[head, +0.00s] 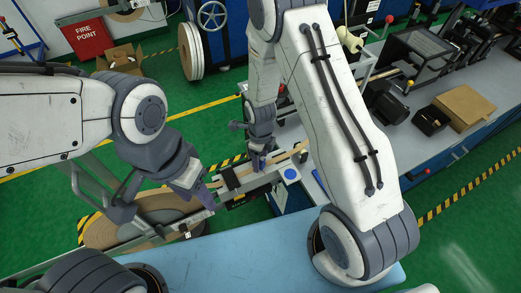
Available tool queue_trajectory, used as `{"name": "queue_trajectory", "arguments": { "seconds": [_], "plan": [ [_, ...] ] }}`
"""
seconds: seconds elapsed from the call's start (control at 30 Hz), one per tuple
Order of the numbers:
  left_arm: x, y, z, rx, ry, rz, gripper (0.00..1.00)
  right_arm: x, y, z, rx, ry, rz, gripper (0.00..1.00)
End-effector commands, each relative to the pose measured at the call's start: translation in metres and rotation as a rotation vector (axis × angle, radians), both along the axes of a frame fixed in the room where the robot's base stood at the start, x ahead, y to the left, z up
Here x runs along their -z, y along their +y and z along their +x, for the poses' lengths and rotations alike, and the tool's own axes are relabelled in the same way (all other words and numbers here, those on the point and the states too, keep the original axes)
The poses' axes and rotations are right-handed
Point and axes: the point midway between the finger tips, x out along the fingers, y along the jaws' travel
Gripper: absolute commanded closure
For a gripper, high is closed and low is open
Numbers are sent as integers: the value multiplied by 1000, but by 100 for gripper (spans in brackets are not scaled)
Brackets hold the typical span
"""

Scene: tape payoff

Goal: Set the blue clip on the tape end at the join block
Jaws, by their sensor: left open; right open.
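A dark join block (230,177) sits on a pale rail past the front table. A tan tape strip (291,154) shows on the rail's right part; its end is too small to tell. My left gripper (212,199) is open at the rail's left end, just left of the block. My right gripper (259,163) is open over the rail, right of the block; its fingertips are small and partly hidden.
A large tan reel (128,230) lies under my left arm. A light blue table top (250,246) is clear in front. A grey bench (440,135) at right holds machines and a cardboard box (464,104). My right arm covers the middle.

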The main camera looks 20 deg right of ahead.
Motion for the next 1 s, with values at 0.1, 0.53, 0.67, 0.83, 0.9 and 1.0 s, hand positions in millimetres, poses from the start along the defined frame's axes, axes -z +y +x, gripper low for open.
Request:
{"name": "queue_trajectory", "arguments": {
  "seconds": [0.1,0.53,0.67,0.83,0.9,1.0],
  "plan": [
    [7,0,0,-1,0,0,50,-17,0,1,0,-6,1,29],
    [21,0,0,-4,0,0,50,-86,0,1,0,-3,1,29],
    [21,0,0,-4,0,0,50,-94,0,0,0,-1,0,29],
    [21,0,0,-4,0,0,50,-95,0,0,0,0,0,29],
    [21,0,0,-4,0,0,50,-95,0,0,0,0,0,29],
    [21,0,0,-4,0,0,50,-95,0,0,0,0,0,29]
  ]
}}
